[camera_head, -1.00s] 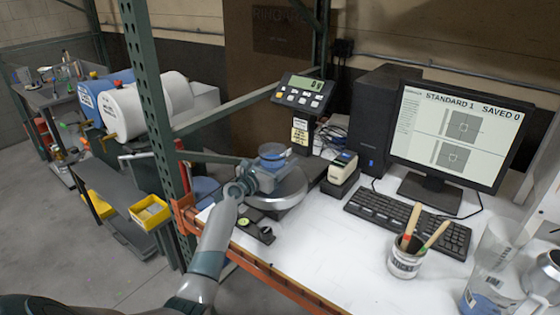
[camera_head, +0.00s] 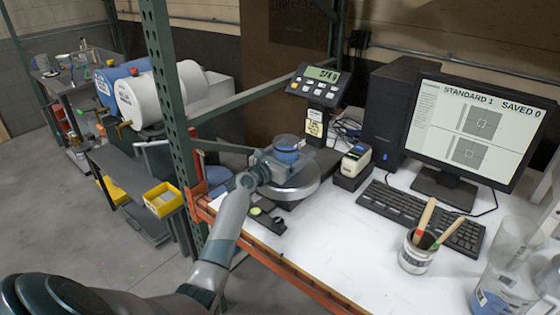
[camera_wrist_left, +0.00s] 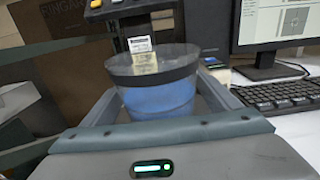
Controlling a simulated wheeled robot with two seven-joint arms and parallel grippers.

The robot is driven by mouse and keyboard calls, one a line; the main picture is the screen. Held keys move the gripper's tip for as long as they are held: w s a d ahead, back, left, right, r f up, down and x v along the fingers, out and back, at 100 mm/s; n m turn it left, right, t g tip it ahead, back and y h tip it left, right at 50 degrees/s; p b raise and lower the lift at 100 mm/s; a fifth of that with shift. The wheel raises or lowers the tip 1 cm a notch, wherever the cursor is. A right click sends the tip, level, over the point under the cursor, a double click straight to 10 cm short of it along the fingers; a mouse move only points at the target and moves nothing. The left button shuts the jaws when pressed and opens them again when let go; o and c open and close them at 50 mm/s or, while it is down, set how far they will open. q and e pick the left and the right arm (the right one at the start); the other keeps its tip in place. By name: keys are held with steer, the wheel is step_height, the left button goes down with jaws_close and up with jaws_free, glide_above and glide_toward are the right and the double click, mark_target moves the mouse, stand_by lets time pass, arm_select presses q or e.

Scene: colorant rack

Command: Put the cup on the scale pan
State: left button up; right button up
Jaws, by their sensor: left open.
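The clear cup (camera_head: 287,143) with blue contents stands upright over the round metal scale pan (camera_head: 305,191), apparently resting on it. Its base is hidden by my gripper. The scale display (camera_head: 323,73) shows a non-zero number, hard to read exactly. My left gripper (camera_head: 282,160) is at the cup, with its fingers on either side. In the left wrist view the blue cup (camera_wrist_left: 157,98) sits between the open fingers. Whether they still touch the cup cannot be told. My right gripper is not in view.
A small label device (camera_head: 354,165), a keyboard (camera_head: 415,210) and a monitor (camera_head: 475,120) stand right of the scale. A can of stirring sticks (camera_head: 416,255) and clear containers are at the front right. A green rack post (camera_head: 165,90) rises left of the scale.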

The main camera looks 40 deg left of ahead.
arm_select(q)
steer(key=s, duration=0.4)
steer(key=s+b, duration=0.1)
steer(key=s, duration=0.3)
steer(key=s+a, duration=0.1)
steer(key=s, duration=0.2)
steer(key=shift+s, duration=0.4)
stand_by(1.1)
